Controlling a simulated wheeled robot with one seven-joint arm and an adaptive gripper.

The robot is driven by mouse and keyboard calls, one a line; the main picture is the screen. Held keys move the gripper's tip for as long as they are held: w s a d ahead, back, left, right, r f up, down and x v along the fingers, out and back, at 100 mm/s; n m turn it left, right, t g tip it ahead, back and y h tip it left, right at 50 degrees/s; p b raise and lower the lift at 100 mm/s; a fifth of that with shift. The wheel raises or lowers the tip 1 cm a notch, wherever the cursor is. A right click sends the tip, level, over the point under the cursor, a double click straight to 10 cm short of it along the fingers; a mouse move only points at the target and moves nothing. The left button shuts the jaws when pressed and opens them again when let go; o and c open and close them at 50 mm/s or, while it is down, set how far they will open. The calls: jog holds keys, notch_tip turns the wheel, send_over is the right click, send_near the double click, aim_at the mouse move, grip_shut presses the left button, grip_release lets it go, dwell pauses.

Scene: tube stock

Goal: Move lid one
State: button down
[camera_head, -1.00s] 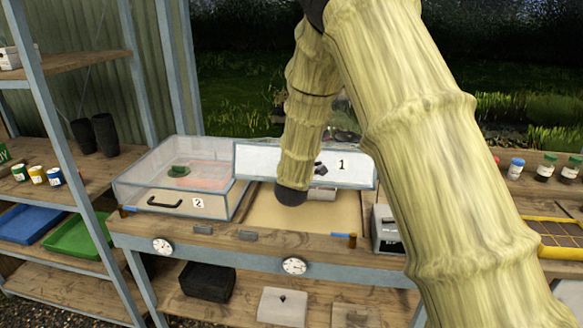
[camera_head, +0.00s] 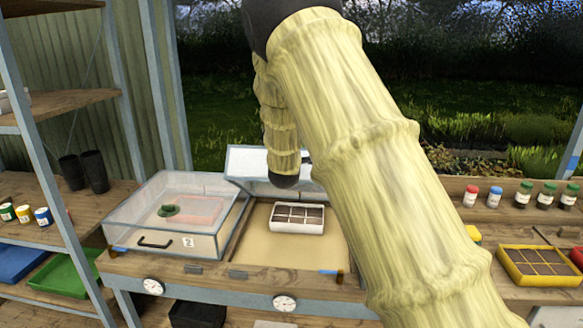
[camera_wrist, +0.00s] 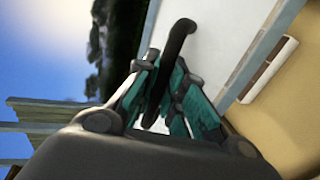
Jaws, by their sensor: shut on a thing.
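Lid one (camera_head: 247,162) is a pale panel with a blue-grey frame, standing raised at the back of the right-hand sand-floored box (camera_head: 262,247). It also shows in the wrist view (camera_wrist: 213,40). Its black curved handle (camera_wrist: 180,38) runs between the teal fingers of my gripper (camera_wrist: 165,98), which is shut on it. In the head view my arm covers the lid's right part and most of the gripper. The number 1 is not visible now.
A white tray with dark cells (camera_head: 297,218) lies inside the open box. The clear closed box with lid 2 (camera_head: 188,242) stands just left. A yellow tray (camera_head: 540,266) and several small bottles (camera_head: 494,197) are at right. A shelf post (camera_head: 35,150) stands at left.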

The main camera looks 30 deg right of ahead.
jog(key=shift+w+d+r, duration=0.35)
jog(key=shift+w+r, duration=0.25)
jog(key=shift+r, duration=0.1)
jog(key=c, duration=1.5)
grip_release()
jog(key=shift+s, duration=0.1)
jog(key=v, duration=1.2)
jog(key=shift+a, duration=0.1)
